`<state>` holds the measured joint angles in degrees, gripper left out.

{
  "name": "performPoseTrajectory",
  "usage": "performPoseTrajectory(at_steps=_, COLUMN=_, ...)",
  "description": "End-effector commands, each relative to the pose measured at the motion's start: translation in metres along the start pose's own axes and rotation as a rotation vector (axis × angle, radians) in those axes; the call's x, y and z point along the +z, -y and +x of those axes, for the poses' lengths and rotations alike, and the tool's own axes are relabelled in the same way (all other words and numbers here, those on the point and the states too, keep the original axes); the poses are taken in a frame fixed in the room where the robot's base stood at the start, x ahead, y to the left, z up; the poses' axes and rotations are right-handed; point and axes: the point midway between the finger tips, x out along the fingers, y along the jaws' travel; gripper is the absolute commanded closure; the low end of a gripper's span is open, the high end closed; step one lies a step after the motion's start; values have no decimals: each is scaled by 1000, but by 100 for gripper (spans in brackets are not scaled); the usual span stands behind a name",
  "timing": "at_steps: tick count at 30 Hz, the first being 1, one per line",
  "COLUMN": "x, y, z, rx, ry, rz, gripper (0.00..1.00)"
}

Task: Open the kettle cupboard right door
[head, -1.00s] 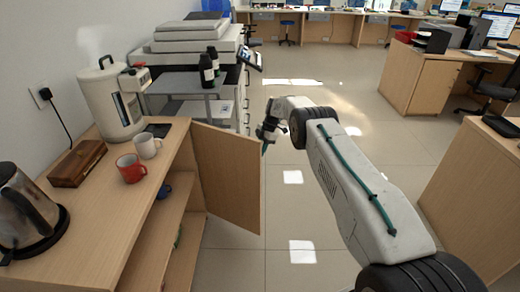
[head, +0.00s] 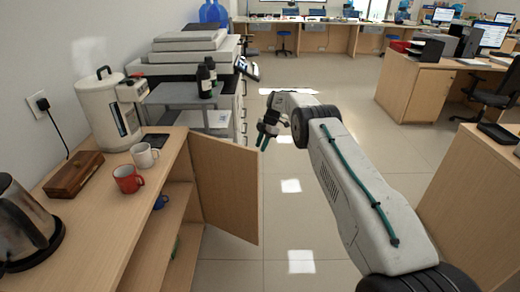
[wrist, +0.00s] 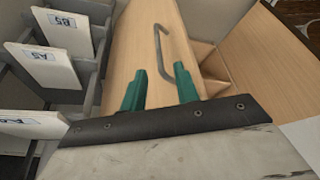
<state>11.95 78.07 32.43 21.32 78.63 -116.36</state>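The kettle cupboard's door (head: 223,188) stands swung well out from the cupboard (head: 110,215), with shelves showing behind it. My gripper (head: 264,144) is just beyond the door's free edge in the head view. In the wrist view my gripper (wrist: 160,75) has its two teal fingers apart, pointing at the door's handle side. Whether a finger touches the door I cannot tell.
On the counter are a steel kettle (head: 22,228), a wooden box (head: 74,174), a red mug (head: 127,179), a white mug (head: 145,155) and a white urn (head: 106,115). A printer (head: 190,62) stands behind. Open floor (head: 320,200) lies right of the door.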

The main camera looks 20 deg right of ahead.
Motion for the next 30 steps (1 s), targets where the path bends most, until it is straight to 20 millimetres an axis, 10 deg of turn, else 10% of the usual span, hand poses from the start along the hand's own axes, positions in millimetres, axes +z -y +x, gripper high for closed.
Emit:
performPoseTrajectory(at_steps=3, x=0, y=0, z=0, rx=0, ry=0, rz=0, gripper=69)
performPoseTrajectory(at_steps=7, x=-4, y=1, z=-3, rx=-5, ry=5, rz=10, gripper=100)
performPoseTrajectory(at_steps=22, x=-88, y=66, z=-45, rx=-182, ry=223, rz=289, gripper=100)
performPoseTrajectory(at_steps=30, x=-78, y=122, z=6, rx=-447, ry=534, rz=80, gripper=100)
